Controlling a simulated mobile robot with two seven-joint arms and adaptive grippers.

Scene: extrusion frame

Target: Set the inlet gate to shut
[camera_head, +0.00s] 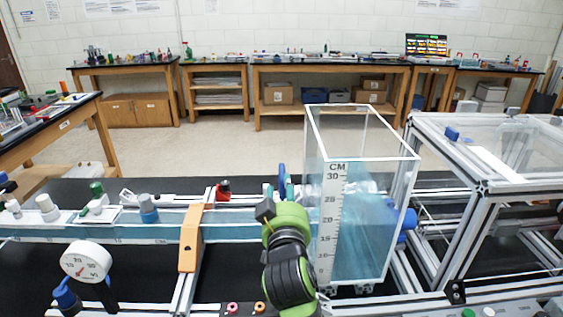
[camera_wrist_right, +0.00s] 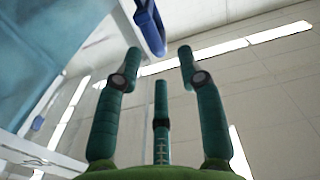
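A blue upright handle (camera_head: 282,178) stands beside the left wall of the clear water tank (camera_head: 362,225); it looks like the inlet gate's handle, though I cannot read its setting. The right wrist view shows a blue loop-shaped handle (camera_wrist_right: 150,28) just beyond the fingertips, probably the same one. My right gripper (camera_head: 281,207), green with dark joints, is in front of and below the handle in the head view. In the right wrist view its dark green fingers (camera_wrist_right: 159,65) are spread with nothing between them. The gate's lower part is hidden. My left gripper is not in view.
A clear water channel (camera_head: 120,228) runs left from the tank, with an orange bracket (camera_head: 190,238) across it. A dial gauge (camera_head: 86,261) stands front left. An aluminium frame (camera_head: 480,188) stands close on the right. The tank wall is close beside my right gripper.

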